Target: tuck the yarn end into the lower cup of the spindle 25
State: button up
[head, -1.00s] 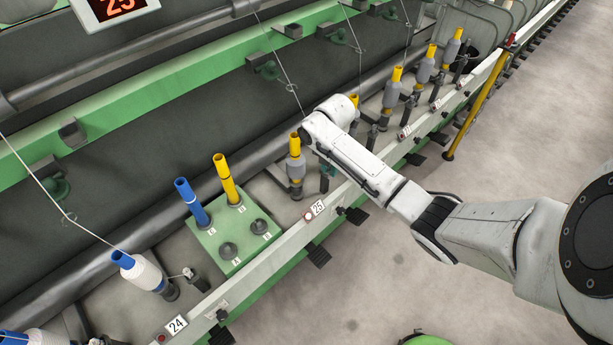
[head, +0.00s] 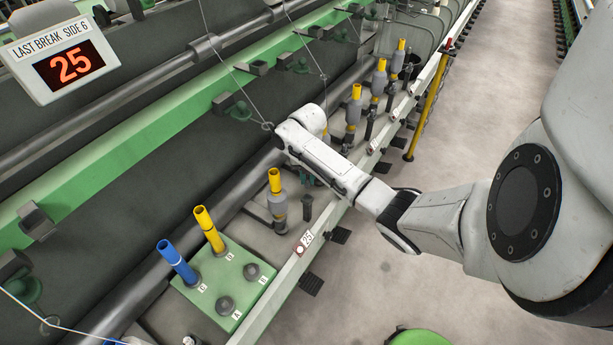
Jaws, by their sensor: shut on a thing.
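Spindle 25 (head: 278,207) stands upright on the rail behind the tag reading 25 (head: 307,238). It has a yellow tube top, a grey body and a darker base; its lower cup is too small to make out clearly. The white wrist of my arm is above and to the right of this spindle. A thin yarn (head: 220,45) comes down from the upper left to a wire guide beside my wrist. I cannot make out its loose end.
A green box (head: 212,312) left of the spindle holds a blue tube (head: 177,262) and a yellow tube (head: 209,230). A dark post (head: 307,207) stands just right of the spindle. Several spindles line the rail beyond my arm.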

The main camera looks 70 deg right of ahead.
aim_at(307, 187)
jog(key=shift+f+b, duration=2.65)
jog(key=shift+f, duration=0.65)
jog(key=o, duration=0.8)
jog(key=shift+r, duration=0.1)
notch_tip(307, 187, up, 11)
jog(key=shift+f, duration=0.15)
